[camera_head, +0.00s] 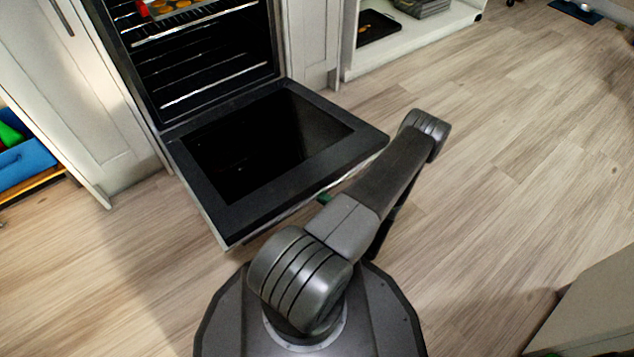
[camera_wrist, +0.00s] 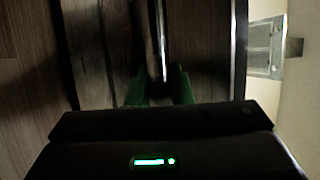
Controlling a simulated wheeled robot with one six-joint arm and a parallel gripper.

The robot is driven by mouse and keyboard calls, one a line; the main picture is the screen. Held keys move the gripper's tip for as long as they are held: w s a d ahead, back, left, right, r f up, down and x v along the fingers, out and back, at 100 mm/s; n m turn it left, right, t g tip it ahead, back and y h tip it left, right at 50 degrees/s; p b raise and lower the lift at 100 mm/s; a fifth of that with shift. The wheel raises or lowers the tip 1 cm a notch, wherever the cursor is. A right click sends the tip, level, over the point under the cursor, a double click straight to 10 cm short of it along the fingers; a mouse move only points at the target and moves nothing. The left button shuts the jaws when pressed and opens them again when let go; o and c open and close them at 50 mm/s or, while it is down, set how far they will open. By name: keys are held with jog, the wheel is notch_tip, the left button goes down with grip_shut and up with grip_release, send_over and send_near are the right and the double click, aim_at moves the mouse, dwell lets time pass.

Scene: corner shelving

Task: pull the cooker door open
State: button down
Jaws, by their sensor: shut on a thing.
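The cooker door (camera_head: 228,212) is swung down wide open, lying close to level in front of the cooker's oven cavity (camera_head: 205,70). It has a black frame and a dark glass panel. My gripper shows in the wrist view (camera_wrist: 162,90), its green fingers on either side of a shiny bar, the door handle (camera_wrist: 158,40), and shut on it. In the head view my arm hides most of the gripper; only a bit of green shows at the door's front edge. The handle (camera_head: 296,208) is partly hidden there too.
Wire racks (camera_head: 215,82) are inside the oven, with a tray of round orange items (camera_head: 180,8) at the top. Grey cabinets (camera_head: 75,90) flank the cooker. A blue bin (camera_head: 25,165) stands at far left. A low white shelf (camera_head: 410,45) stands behind.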

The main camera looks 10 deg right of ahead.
aim_at(317, 188)
notch_tip(317, 188, down, 6)
jog(key=y, duration=0.1)
jog(key=shift+s+n, duration=0.35)
jog(key=shift+n, duration=0.05)
jog(key=shift+a, duration=0.1)
jog(key=c, duration=1.3)
grip_release()
jog(key=shift+t, duration=0.3)
notch_tip(317, 188, up, 10)
jog(key=p, duration=0.4)
jog(key=shift+r, duration=0.1)
